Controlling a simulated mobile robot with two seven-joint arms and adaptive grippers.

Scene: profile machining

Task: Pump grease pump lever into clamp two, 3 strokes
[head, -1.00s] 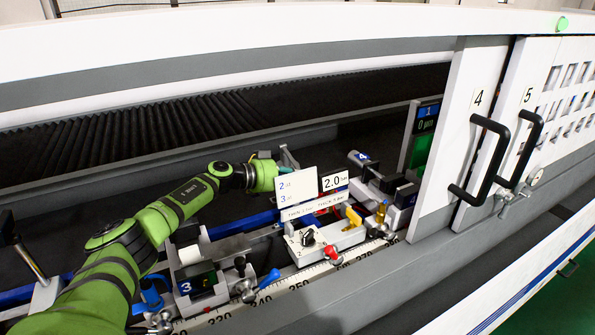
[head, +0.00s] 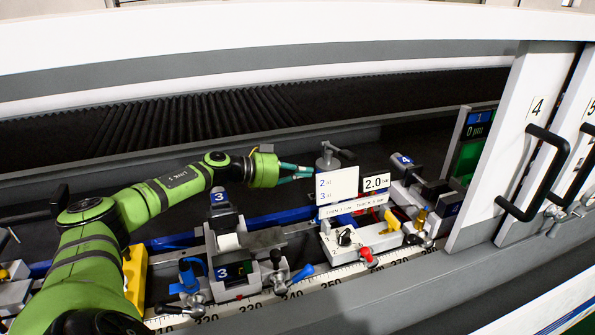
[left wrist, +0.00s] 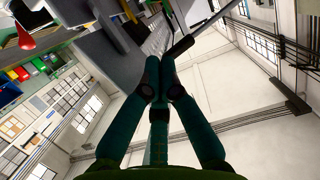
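The grease pump (head: 328,163) is a grey cylinder with a small top fitting, standing behind the white sign in the head view. My left gripper (head: 311,174) is just left of it, with its teal fingers pointing right and close together. In the left wrist view, the fingertips (left wrist: 162,65) nearly meet. A dark bar with a black end (left wrist: 179,47), which looks like the pump lever, lies right at the tips. Whether they grip it is unclear. My right gripper is out of view.
A red knob (head: 368,257) and blue lever (head: 302,272) project in front. White doors with black handles (head: 533,173) close off the right side.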

